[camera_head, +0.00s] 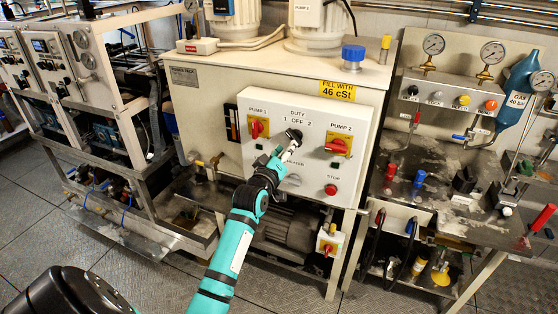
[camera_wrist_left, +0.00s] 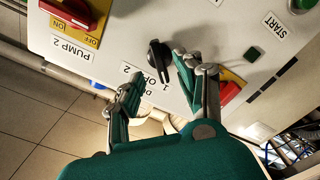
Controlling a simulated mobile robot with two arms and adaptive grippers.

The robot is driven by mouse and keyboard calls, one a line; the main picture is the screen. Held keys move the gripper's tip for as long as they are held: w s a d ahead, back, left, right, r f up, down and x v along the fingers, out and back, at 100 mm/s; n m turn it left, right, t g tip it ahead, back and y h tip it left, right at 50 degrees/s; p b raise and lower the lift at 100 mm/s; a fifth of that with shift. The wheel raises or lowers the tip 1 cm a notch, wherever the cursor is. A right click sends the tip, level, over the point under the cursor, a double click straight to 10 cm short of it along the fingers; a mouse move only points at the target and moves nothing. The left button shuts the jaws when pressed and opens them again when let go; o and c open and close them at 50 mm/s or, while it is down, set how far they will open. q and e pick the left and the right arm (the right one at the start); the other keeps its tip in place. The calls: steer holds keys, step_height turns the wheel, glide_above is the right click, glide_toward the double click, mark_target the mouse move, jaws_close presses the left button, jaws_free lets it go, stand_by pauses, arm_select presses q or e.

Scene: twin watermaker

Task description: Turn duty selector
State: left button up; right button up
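The duty selector is a black knob (camera_head: 294,135) on the white control panel (camera_head: 312,112), under the DUTY label with the marks 1, OFF and 2. In the left wrist view the black knob (camera_wrist_left: 158,54) shows just beyond and between my fingertips, with its labels partly hidden by the fingers. My left gripper (camera_head: 287,152) reaches up to the knob from below. In the left wrist view my left gripper (camera_wrist_left: 158,65) is open, one finger each side of the knob. I cannot tell whether either finger touches it. My right gripper is not in view.
Red-and-yellow switches for PUMP 1 (camera_head: 257,128) and PUMP 2 (camera_head: 338,145) flank the selector. A grey knob (camera_head: 293,180) and a red stop button (camera_head: 331,189) sit lower. A bench with gauges (camera_head: 433,44) stands right; metal racks stand left.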

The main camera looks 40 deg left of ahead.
arm_select(q)
steer(key=v, duration=0.6)
steer(key=shift+s, duration=0.15)
